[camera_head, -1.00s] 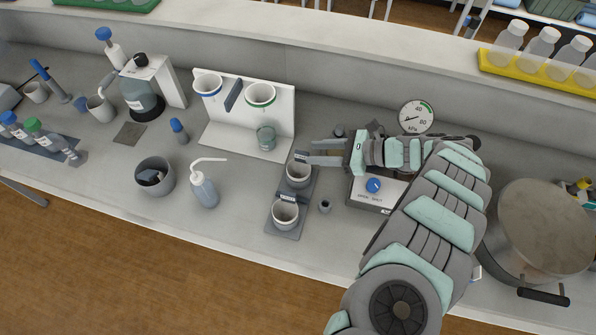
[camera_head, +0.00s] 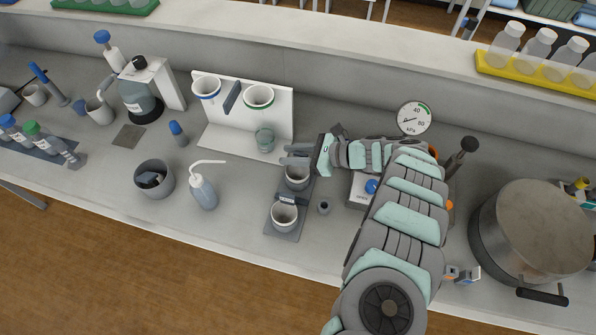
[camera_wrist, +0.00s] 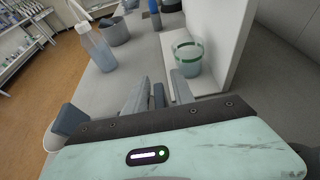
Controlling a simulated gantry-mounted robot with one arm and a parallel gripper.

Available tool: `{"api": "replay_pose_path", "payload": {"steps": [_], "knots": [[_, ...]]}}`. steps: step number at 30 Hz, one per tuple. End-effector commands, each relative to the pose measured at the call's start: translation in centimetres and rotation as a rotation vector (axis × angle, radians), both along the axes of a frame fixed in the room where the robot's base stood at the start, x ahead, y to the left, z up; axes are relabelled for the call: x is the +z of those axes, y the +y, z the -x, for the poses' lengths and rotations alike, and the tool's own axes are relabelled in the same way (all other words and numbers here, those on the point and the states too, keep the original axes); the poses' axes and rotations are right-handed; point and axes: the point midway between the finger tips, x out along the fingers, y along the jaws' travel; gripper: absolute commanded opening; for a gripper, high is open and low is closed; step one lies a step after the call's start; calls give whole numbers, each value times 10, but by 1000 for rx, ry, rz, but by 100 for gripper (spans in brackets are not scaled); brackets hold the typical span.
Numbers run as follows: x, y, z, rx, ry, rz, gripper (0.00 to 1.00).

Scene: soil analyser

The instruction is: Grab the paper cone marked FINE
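Two white, cone-like liners sit in round cups on a dark grey stand (camera_head: 284,234): a rear one (camera_head: 297,184) and a front one (camera_head: 284,216). Each has a small tag block at its back; I cannot read which says FINE. My gripper (camera_head: 290,154) is just above and behind the rear cup, partly hiding its far rim. Its two fingers are apart in the wrist view (camera_wrist: 159,90), with a dark block showing between them; contact is unclear. Part of a white rim (camera_wrist: 50,136) shows at the wrist view's left edge.
A white rack (camera_head: 240,130) holds blue- and green-banded funnels, with a glass beaker (camera_head: 265,140) close to my gripper. A wash bottle (camera_head: 203,192) and grey bin (camera_head: 155,178) stand left. A small control box and pressure gauge (camera_head: 414,117) are at right, a large pot (camera_head: 530,235) farther right.

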Motion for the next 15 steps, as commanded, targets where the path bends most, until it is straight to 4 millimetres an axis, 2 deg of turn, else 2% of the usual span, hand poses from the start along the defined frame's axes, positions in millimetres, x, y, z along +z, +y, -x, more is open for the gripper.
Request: {"api": "replay_pose_path", "payload": {"steps": [2, 10, 15], "knots": [[0, 0, 0, 0, 0, 0, 22], [0, 0, 0, 1, 0, 0, 0], [0, 0, 0, 1, 0, 0, 0]]}}
